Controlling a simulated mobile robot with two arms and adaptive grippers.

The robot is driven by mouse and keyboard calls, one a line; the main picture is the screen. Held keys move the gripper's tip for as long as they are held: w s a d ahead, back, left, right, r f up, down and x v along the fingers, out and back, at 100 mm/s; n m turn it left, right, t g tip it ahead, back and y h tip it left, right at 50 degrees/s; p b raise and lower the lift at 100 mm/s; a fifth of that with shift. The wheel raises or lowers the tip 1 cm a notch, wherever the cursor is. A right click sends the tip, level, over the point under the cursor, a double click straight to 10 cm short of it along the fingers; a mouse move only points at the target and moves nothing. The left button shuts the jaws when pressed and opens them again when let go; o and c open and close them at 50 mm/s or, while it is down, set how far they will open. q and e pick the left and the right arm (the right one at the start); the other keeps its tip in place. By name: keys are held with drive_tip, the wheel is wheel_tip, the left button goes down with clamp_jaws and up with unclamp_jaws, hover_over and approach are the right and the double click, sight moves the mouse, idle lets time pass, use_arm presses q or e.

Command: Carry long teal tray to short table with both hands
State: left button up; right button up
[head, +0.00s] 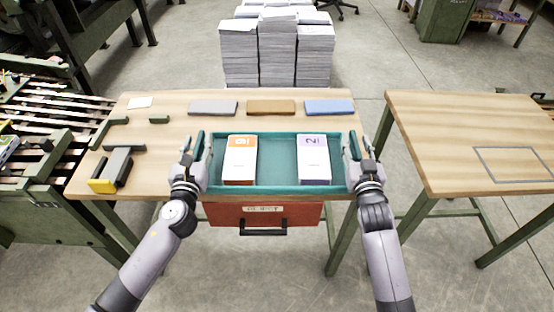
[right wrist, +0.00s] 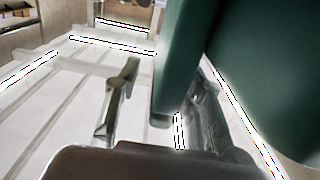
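The long teal tray (head: 278,187) rests on the left wooden table near its front edge. It holds a white box with an orange end (head: 240,160) and a white box with a purple end (head: 314,160). My left gripper (head: 196,152) is at the tray's left end, its fingers apart around the handle there. My right gripper (head: 361,152) is at the right end. In the right wrist view its fingers (right wrist: 160,105) stand apart, with the teal handle (right wrist: 181,60) between them and a gap beside the left finger. The short table (head: 450,130) stands at right.
Grey (head: 213,107), brown (head: 271,107) and blue (head: 329,107) flat blocks lie behind the tray. A dark outlined rectangle (head: 513,149) marks the right table, whose top is clear. A floor gap separates the tables. Paper stacks (head: 277,50) stand behind; a red drawer (head: 265,214) hangs below.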

use_arm(q)
drive_tip(key=shift+w, duration=0.15)
use_arm(e)
drive_tip(key=shift+w, duration=0.15)
use_arm(q)
clamp_jaws()
use_arm(e)
clamp_jaws()
idle(0.5)
use_arm(q)
drive_tip(key=shift+r, duration=0.25)
use_arm(e)
drive_tip(key=shift+r, duration=0.25)
